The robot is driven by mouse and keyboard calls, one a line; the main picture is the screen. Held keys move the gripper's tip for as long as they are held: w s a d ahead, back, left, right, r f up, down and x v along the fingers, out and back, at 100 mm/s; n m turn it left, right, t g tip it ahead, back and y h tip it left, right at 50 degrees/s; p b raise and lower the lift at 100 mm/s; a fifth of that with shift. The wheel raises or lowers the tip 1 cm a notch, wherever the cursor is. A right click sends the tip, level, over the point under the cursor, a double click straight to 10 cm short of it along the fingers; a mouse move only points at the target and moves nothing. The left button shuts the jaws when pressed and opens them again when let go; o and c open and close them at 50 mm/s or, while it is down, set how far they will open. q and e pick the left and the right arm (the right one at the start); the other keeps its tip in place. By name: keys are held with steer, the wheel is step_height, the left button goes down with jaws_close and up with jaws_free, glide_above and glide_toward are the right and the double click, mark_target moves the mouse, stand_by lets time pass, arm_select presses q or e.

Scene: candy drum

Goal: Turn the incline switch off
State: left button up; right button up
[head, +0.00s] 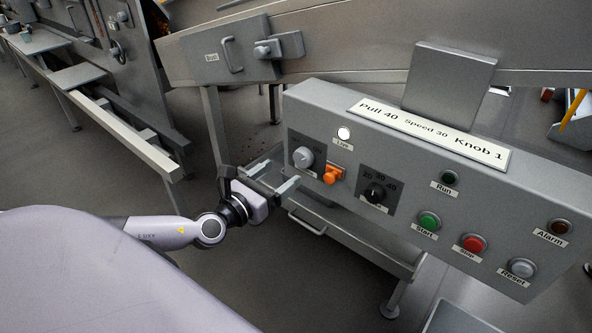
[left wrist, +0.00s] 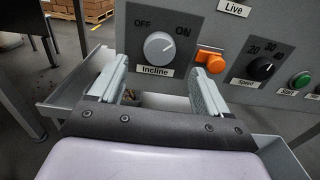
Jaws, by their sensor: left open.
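The incline switch is a round light-grey knob (head: 302,156) at the left end of the grey control panel (head: 330,107) in the head view. In the left wrist view the knob (left wrist: 158,47) sits above the label "Incline", between the words OFF and ON; its pointer mark leans up and right, toward ON. My left gripper (head: 284,180) is open and empty, just in front of and below the knob. In the left wrist view its two fingers (left wrist: 158,84) point toward the panel, apart from the knob on either side. My right gripper is not in view.
An orange switch (head: 332,175) is close right of the knob. Farther right are a black speed knob (head: 375,192), a green start button (head: 429,221) and a red stop button (head: 473,243). A grey drawer-like tray (left wrist: 62,112) lies below the panel.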

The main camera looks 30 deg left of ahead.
mark_target(300, 159)
arm_select(q)
steer(key=shift+w+d, duration=0.15)
steer(key=shift+w, duration=1.55)
steer(key=shift+w+d, duration=0.15)
steer(key=shift+w, duration=1.5)
steer(key=c, duration=1)
